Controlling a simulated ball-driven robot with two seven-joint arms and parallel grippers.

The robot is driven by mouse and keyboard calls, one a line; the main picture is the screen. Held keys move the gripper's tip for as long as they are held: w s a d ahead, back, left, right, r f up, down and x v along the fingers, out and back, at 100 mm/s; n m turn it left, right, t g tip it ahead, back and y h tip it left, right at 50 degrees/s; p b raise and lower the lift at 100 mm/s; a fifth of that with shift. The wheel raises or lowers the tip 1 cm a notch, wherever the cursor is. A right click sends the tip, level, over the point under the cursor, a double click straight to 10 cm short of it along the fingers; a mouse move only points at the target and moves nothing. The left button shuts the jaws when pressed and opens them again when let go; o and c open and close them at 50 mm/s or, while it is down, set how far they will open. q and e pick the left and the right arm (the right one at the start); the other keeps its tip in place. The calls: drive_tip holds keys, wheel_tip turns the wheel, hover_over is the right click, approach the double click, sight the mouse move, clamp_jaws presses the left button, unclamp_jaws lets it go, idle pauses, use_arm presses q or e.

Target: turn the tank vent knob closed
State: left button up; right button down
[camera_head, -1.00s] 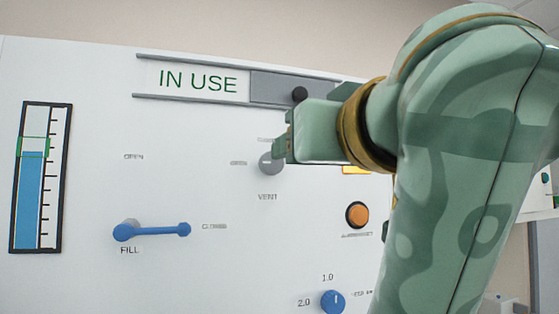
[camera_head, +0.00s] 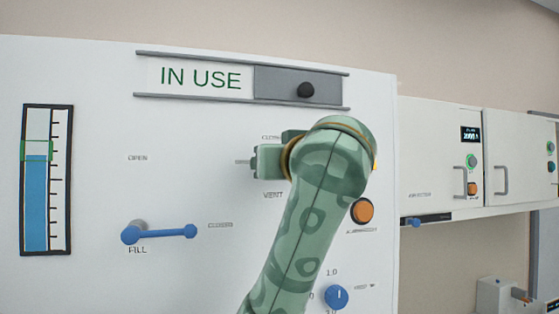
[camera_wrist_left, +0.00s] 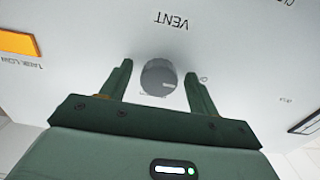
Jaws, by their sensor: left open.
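The vent knob (camera_wrist_left: 158,77) is a round grey knob on the white panel, seen in the left wrist view below the upside-down VENT label (camera_wrist_left: 171,20). My left gripper (camera_wrist_left: 159,70) is open, with one finger on each side of the knob. A gap shows between each finger and the knob, so it is not gripped. In the head view my left gripper (camera_head: 271,152) is at the panel just above the VENT label (camera_head: 273,196), and it hides the knob there. A faint line shows on the knob's face. My right gripper is not in view.
The blue FILL lever (camera_head: 160,233) lies level at the lower left. An orange button (camera_head: 362,211) and a blue dial (camera_head: 336,297) are right of and below my gripper. A level gauge (camera_head: 47,180) is at far left. The IN USE slider (camera_head: 305,90) is above.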

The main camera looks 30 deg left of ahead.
use_arm(q)
drive_tip(key=c, duration=1)
drive_tip(key=shift+m, duration=0.3)
drive_tip(key=m+b, duration=0.2)
drive_tip(key=m, duration=1.5)
drive_tip(key=shift+s+r, duration=0.1)
drive_tip(key=shift+m, duration=0.4)
